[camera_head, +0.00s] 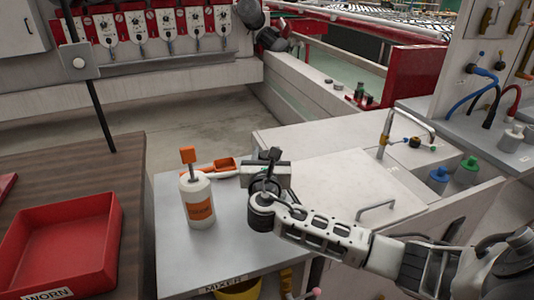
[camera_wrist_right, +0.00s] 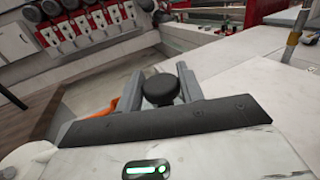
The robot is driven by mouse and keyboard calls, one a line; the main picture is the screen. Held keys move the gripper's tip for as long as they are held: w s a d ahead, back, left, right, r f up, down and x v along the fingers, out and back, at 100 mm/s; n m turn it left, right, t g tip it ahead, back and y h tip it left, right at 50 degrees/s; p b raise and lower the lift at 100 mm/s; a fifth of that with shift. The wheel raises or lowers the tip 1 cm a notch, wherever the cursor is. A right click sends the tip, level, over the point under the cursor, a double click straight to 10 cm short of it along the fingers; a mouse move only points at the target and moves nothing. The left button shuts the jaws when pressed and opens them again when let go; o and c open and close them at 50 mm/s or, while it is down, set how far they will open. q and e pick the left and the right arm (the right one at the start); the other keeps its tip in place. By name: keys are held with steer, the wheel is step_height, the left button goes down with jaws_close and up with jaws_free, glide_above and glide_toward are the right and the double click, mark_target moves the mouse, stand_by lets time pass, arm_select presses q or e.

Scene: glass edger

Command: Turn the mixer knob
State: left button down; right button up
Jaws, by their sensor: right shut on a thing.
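The mixer knob (camera_wrist_right: 160,88) is a round black cap. In the right wrist view it sits between the two grey fingers of my right gripper (camera_wrist_right: 159,86), which is shut on it. In the head view my right gripper (camera_head: 271,160) is over the back right part of the grey table (camera_head: 180,262), whose front edge carries a "MIXER" label (camera_head: 226,284). There the gripper mostly hides the knob, and I cannot tell how far it is turned. My left gripper is not in view.
A white bottle with an orange top (camera_head: 197,202) stands left of my right gripper. An orange scoop-like item (camera_head: 222,165) lies behind the bottle. A red tray (camera_head: 68,240) is on the wooden table at left. A white cabinet with a handle (camera_head: 376,207) is at right.

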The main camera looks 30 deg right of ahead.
steer(key=m+g+h, duration=0.3)
steer(key=g, duration=0.1)
steer(key=m+g+h, duration=0.3)
steer(key=g, duration=0.1)
steer(key=shift+r+m, duration=0.1)
steer(key=shift+m, duration=0.2)
steer(key=o, duration=1)
steer(key=shift+c, duration=0.2)
steer(key=b+v, duration=0.2)
steer(key=v, duration=1.4)
steer(key=shift+w+f, duration=0.2)
steer(key=shift+w, duration=0.1)
